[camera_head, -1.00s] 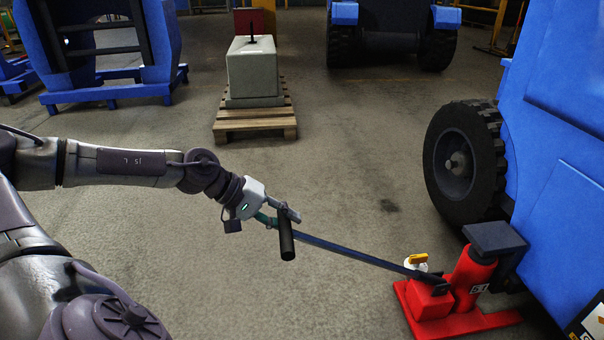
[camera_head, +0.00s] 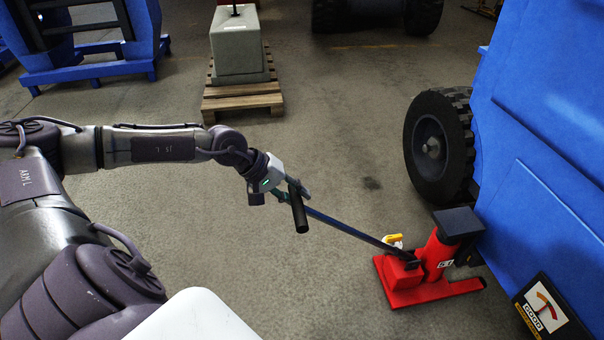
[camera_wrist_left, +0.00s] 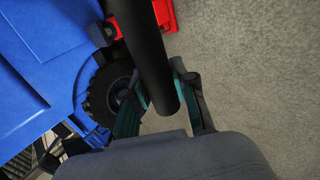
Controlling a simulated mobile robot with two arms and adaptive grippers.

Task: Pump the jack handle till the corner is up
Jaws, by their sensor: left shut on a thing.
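A red floor jack (camera_head: 405,292) stands beside the blue machine (camera_head: 545,150), its dark top pad by the machine's lower edge. Its long handle (camera_head: 345,226) slopes up and left to a black grip (camera_head: 299,214). My left gripper (camera_head: 297,190) is shut on the handle near that grip. In the left wrist view, the black grip (camera_wrist_left: 150,55) lies between the fingers, and part of the red jack (camera_wrist_left: 167,14) shows beyond. The machine's black wheel (camera_head: 437,145) is near the jack; whether it touches the floor is unclear. My right gripper is not seen.
A grey weight block (camera_head: 240,48) sits on a wooden pallet (camera_head: 243,96) at the back. A blue frame (camera_head: 90,72) stands at the back left. A sign (camera_head: 543,306) marked "GOOD" is on the machine's side. The middle floor is clear.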

